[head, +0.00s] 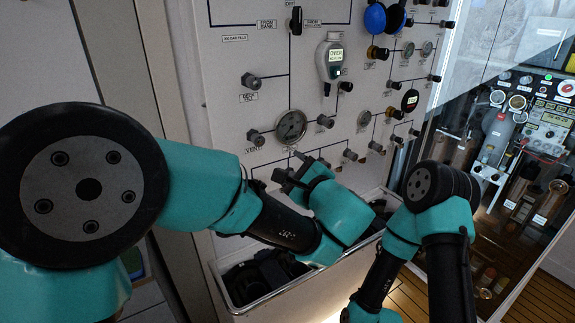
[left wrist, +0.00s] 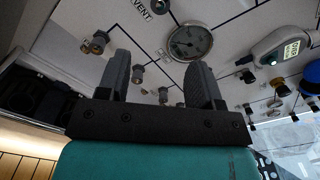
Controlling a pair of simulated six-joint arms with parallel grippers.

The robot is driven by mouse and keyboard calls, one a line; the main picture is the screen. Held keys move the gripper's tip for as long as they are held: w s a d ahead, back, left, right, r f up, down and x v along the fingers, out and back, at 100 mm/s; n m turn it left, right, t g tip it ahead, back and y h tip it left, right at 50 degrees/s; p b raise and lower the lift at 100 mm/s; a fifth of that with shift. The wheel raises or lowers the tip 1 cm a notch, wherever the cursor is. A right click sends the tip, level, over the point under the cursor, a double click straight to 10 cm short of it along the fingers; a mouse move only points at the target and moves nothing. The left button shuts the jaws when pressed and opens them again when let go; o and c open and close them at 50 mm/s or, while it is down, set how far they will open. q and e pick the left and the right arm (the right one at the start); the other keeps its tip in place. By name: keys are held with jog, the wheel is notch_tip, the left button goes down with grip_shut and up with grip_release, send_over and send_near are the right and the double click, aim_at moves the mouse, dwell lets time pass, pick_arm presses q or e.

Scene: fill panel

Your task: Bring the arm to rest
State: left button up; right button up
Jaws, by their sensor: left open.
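My left arm comes in from the left in the head view, and its gripper (head: 297,170) is in front of the lower part of the fill panel (head: 225,90). In the left wrist view the two grey fingers of the left gripper (left wrist: 160,80) stand wide apart with nothing between them. The panel's knobs and gauge lie beyond the fingers, and I see no contact. My right arm shows at the lower right of the head view, dark and teal. Its fingers are not visible there.
A round gauge (head: 291,127), a handheld meter (head: 330,62) and several knobs stick out from the panel. A grey bin (head: 222,290) with dark items stands below the left gripper. A glazed cabinet (head: 520,130) with equipment is at the right, over a slatted wood floor.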

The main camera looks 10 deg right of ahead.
pick_arm(q)
jog(key=a+f+n+g+h, duration=0.1)
jog(key=a+f+g, duration=0.35)
jog(key=f, duration=0.55)
jog(key=s+a+f+n+g, duration=0.15)
jog(key=a+f+g, duration=0.35)
jog(key=f, duration=0.5)
jog(key=a+f+n+g+h, duration=0.15)
jog(key=a+f+g, duration=0.25)
jog(key=a+f, duration=0.45)
jog(key=s+a+f+n+g+h, duration=0.1)
jog(key=s+a+f+n+h, duration=0.3)
jog(key=s+f+n, duration=0.5)
jog(key=s+a+f+n+g+h, duration=0.1)
jog(key=s+a+f+n+h, duration=0.4)
jog(key=s+a+f+n, duration=0.3)
notch_tip(320, 180, down, 7)
jog(key=n, duration=0.3)
jog(key=shift+s+r, duration=0.2)
jog(key=shift+s, duration=0.15)
